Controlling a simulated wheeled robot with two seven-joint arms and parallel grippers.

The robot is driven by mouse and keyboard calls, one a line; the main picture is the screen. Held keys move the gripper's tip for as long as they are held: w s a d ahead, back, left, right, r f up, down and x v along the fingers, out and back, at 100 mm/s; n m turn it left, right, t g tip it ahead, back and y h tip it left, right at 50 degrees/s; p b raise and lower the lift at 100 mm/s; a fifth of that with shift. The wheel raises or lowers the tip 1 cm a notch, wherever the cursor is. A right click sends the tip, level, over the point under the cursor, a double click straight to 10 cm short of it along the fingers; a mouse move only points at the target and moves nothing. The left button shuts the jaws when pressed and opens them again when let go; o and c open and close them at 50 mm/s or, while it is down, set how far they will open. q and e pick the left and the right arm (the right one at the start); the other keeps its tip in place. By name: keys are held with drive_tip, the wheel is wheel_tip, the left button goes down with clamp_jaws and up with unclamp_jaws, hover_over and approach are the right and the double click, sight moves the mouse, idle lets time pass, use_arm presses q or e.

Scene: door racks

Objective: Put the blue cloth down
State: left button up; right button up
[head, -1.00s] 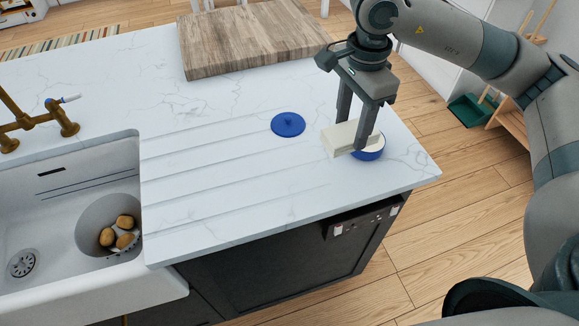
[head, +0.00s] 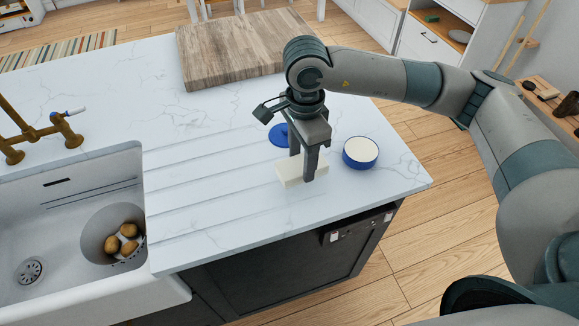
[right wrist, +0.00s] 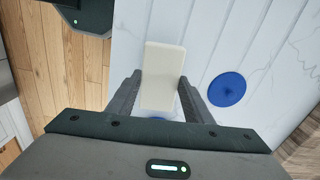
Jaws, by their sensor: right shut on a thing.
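No blue cloth shows in either view. My right gripper (head: 303,168) is shut on a cream-white block (head: 289,176), low over the grooved drainboard part of the counter. I cannot tell whether the block touches the counter. The right wrist view shows the block (right wrist: 163,72) between the two fingers (right wrist: 160,98). A round blue lid (head: 278,135) lies flat on the counter just behind the gripper, partly hidden; it also shows in the right wrist view (right wrist: 227,89). My left gripper is out of view.
A round blue dish (head: 360,163) with a pale top stands right of the gripper, near the counter's right edge. A wooden board (head: 235,50) lies at the back. The sink (head: 70,210) with several potatoes is at left. Drainboard left of the block is clear.

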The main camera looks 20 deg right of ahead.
sight(290, 165)
drive_tip(key=shift+w+a+f+p, duration=0.1)
drive_tip(key=shift+a+f+p, duration=0.1)
drive_tip(key=shift+a+f, duration=0.35)
drive_tip(key=shift+w+a+f+p, duration=0.15)
drive_tip(key=shift+a+f, duration=0.1)
drive_tip(key=shift+a, duration=0.55)
drive_tip(key=shift+f+p, duration=0.5)
drive_tip(key=shift+f, duration=0.05)
drive_tip(key=shift+s+f, duration=0.1)
drive_tip(key=shift+f, duration=1.2)
drive_tip(key=o, duration=0.9)
drive_tip(key=shift+o, duration=0.2)
drive_tip(key=shift+p, duration=0.3)
